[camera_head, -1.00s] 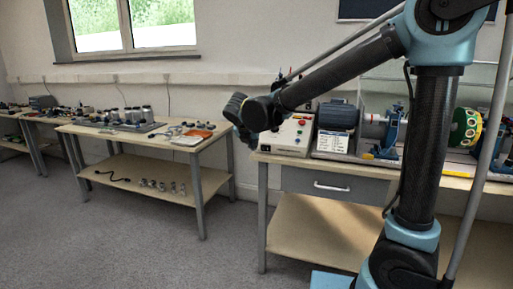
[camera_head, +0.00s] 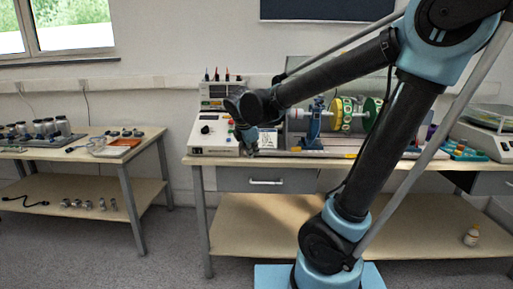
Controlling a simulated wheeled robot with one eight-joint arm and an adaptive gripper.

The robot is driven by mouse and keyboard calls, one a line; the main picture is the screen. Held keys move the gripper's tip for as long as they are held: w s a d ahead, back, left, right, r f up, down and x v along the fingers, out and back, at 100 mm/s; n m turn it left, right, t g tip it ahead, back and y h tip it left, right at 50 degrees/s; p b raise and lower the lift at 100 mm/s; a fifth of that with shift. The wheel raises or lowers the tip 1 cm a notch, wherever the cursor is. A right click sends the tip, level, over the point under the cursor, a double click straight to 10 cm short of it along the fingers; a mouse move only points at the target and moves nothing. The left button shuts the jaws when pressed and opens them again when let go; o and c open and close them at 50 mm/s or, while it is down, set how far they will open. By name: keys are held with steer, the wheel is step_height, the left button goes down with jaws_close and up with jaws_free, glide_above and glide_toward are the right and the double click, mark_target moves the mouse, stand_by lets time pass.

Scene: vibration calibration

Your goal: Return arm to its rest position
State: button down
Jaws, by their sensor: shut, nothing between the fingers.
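My arm rises from its blue base in front of the right workbench (camera_head: 300,175) and bends at the elbow at the upper right. The forearm reaches left and slightly down, ending over the left part of that bench. My gripper (camera_head: 249,142) hangs at its end, small and dark, in front of the white control box (camera_head: 212,133). It is shut and holds nothing. I cannot tell its exact distance from the box.
The bench carries a rotor rig with a yellow-green disc (camera_head: 342,113) and a green disc (camera_head: 372,113). A scale (camera_head: 487,138) stands at the right. A second table (camera_head: 85,152) with jars and an orange tray (camera_head: 118,147) stands left. Floor between the tables is open.

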steer(key=s+d+f+m+g, duration=0.1)
steer(key=s+d+f+m, duration=0.2)
steer(key=s+d+m, duration=0.4)
steer(key=s+d+f+m+g, duration=0.25)
steer(key=d+m, duration=0.25)
steer(key=d, duration=0.4)
steer(key=s+d+f+m+y, duration=0.1)
steer(key=s+d+f+m, duration=0.1)
steer(key=s+m, duration=0.3)
steer(key=s+d+f+m, duration=0.3)
steer(key=s+f+m, duration=0.2)
steer(key=s+m, duration=0.1)
steer(key=shift+f+y, duration=0.2)
steer(key=shift+y, duration=0.2)
steer(key=shift+w+f, duration=0.2)
steer(key=shift+w, duration=0.2)
